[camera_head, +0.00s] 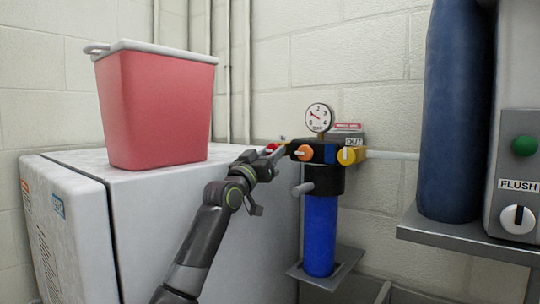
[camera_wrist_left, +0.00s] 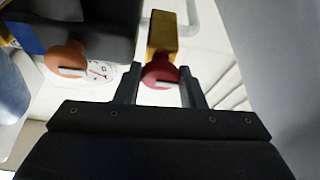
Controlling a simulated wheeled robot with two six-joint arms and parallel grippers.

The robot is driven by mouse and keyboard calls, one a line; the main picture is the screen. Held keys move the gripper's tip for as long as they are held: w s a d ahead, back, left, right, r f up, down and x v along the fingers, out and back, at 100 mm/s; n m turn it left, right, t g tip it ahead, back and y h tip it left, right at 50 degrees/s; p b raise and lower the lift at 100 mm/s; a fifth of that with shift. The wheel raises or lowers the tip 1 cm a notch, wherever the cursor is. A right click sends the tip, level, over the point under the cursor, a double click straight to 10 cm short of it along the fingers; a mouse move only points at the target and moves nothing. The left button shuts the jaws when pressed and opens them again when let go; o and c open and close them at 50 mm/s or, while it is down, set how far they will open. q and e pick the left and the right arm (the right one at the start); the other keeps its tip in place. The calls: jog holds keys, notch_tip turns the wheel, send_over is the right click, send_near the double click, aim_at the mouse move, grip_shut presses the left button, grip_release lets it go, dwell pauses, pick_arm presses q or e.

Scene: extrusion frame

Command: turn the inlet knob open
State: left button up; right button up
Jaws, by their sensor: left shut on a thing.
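The red inlet knob (camera_wrist_left: 160,73) sits on a yellow valve body (camera_wrist_left: 163,32) in the left wrist view, with a pale stripe across its face. My left gripper (camera_wrist_left: 160,90) has one finger on each side of the knob and is shut on it. In the head view the red knob (camera_head: 272,147) is small and partly hidden by my left gripper (camera_head: 270,157), at the left side of the filter's black head (camera_head: 318,151). My right gripper is not in view.
An orange knob (camera_head: 305,152), a gauge (camera_head: 319,117) and a yellow outlet valve (camera_head: 350,156) are close by on the right. The blue filter housing (camera_head: 320,235) hangs below. A red bin (camera_head: 157,108) stands on the white cabinet (camera_head: 150,200). A dark blue cylinder (camera_head: 455,110) stands at right.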

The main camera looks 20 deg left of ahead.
pick_arm(q)
jog(key=shift+f, duration=0.1)
jog(key=o, duration=1)
jog(key=shift+w+d, duration=0.1)
jog(key=shift+w, duration=0.05)
jog(key=b+v, duration=0.7)
jog(key=v, duration=1)
jog(key=shift+f, duration=0.15)
